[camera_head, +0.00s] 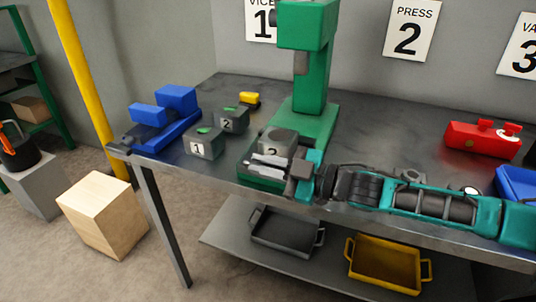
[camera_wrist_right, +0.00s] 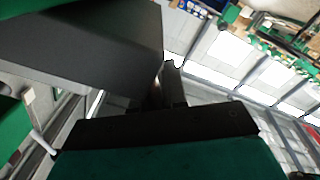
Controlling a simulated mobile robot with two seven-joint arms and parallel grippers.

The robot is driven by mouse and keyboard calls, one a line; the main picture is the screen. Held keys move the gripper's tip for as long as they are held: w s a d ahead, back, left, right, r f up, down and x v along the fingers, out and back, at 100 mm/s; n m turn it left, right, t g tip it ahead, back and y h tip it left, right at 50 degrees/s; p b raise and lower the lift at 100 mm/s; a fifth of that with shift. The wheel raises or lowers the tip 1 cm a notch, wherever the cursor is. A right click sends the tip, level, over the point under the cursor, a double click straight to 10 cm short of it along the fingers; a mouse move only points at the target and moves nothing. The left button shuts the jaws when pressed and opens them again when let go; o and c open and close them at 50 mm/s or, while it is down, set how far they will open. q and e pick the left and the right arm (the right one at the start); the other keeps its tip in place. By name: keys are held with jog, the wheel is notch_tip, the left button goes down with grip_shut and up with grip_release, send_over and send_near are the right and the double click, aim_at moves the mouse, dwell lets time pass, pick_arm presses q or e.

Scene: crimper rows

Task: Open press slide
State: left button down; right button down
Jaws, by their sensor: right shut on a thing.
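The green press (camera_head: 312,85) stands on the bench at the middle of the head view. At the front of its base is the press slide (camera_head: 262,173), a low green part with pale metal pieces on it. A grey block (camera_head: 279,143) with a round top and a number label sits over it. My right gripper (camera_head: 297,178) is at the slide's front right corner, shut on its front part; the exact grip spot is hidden. In the right wrist view the fingers (camera_wrist_right: 170,88) are beside a large dark block (camera_wrist_right: 85,50). My left gripper is not in view.
Grey blocks marked 1 (camera_head: 204,143) and 2 (camera_head: 234,119) stand left of the press, near a blue vice (camera_head: 160,117). A red part (camera_head: 483,140) is at the right. Dark (camera_head: 287,232) and yellow (camera_head: 388,264) trays sit on the lower shelf.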

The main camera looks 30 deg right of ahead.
jog(key=shift+s+a, duration=0.25)
jog(key=shift+a, duration=0.05)
jog(key=c, duration=1.2)
grip_release()
jog(key=shift+o, duration=0.2)
